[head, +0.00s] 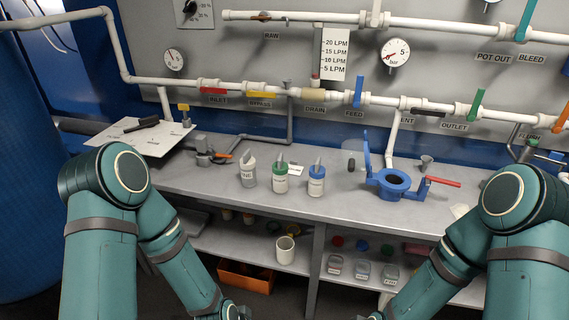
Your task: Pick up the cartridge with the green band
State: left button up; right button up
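A white container with a green band round its top (281,180) stands upright on the grey bench, with a scoop-like grey piece sticking up from it. A similar container with a blue band (316,182) stands to its right, and a white-grey one (249,175) to its left. No other clearly green-banded cartridge can be made out; small items on the lower shelf are too dim to tell. My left gripper (236,312) and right gripper (372,316) are low at the bottom edge, well below the bench top, mostly cut off, so their fingers are hidden.
A blue ring-shaped housing (394,183) with a raised lid and red handle stands on the bench at right. A sloped white board (140,136) is at left. Pipes and valves line the wall behind. A white cup (285,250) and jars (362,271) are on the lower shelf.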

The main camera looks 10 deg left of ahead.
aim_at(280, 168)
jog(key=i+l+u, duration=0.15)
jog(key=l, duration=0.15)
jog(key=i+l+u, duration=0.2)
jog(key=l+u, duration=0.15)
jog(key=l, duration=0.25)
jog(key=i+l+u, duration=0.2)
jog(key=l, duration=0.15)
jog(key=j+z, duration=0.15)
jog(key=j, duration=0.25)
jog(key=k+j+z, duration=0.2)
jog(key=j, duration=0.2)
jog(key=j+z, duration=0.15)
jog(key=j, duration=0.25)
jog(key=j+z, duration=0.15)
jog(key=j, duration=0.2)
jog(key=k+j+z, duration=0.2)
jog(key=j, duration=0.15)
jog(key=k+j+z, duration=0.15)
jog(key=j, duration=0.8)
